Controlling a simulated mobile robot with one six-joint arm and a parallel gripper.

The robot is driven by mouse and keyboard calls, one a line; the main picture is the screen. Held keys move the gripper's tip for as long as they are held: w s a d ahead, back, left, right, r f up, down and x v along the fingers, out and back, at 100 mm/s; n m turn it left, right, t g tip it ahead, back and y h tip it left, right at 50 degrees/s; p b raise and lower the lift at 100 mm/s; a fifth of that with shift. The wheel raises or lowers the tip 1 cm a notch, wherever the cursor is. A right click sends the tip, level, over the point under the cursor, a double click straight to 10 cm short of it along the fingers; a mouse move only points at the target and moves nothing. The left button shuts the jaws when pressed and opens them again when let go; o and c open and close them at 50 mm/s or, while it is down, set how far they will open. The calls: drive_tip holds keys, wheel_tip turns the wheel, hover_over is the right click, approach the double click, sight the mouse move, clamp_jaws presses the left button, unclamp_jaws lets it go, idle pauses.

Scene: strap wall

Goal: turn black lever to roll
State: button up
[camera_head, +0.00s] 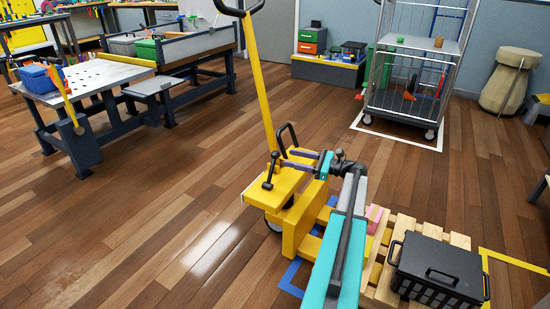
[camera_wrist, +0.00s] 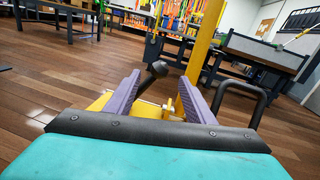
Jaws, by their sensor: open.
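The black lever (camera_head: 271,170) with a ball knob stands tilted on the yellow body of a pallet jack (camera_head: 290,187). In the wrist view the lever (camera_wrist: 157,71) shows just beyond the fingertips, between them and nearer the left one. My gripper (camera_head: 289,159) is at the right of the lever, over the yellow body. In the wrist view my gripper (camera_wrist: 159,79) has its two purple fingers spread apart with nothing held. I cannot tell whether a finger touches the lever. The lever's lower end is partly hidden in the wrist view.
A black loop handle (camera_head: 287,136) rises close behind my gripper. The jack's tall yellow tiller (camera_head: 258,80) stands beyond the lever. A black crate (camera_head: 440,270) sits on a wooden pallet (camera_head: 392,222) at right. Wooden floor (camera_head: 130,220) at left is clear.

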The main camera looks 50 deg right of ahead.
sight(275, 154)
drive_tip(key=b+x, duration=0.3)
drive_tip(key=x, duration=0.5)
drive_tip(key=shift+w, duration=0.15)
clamp_jaws()
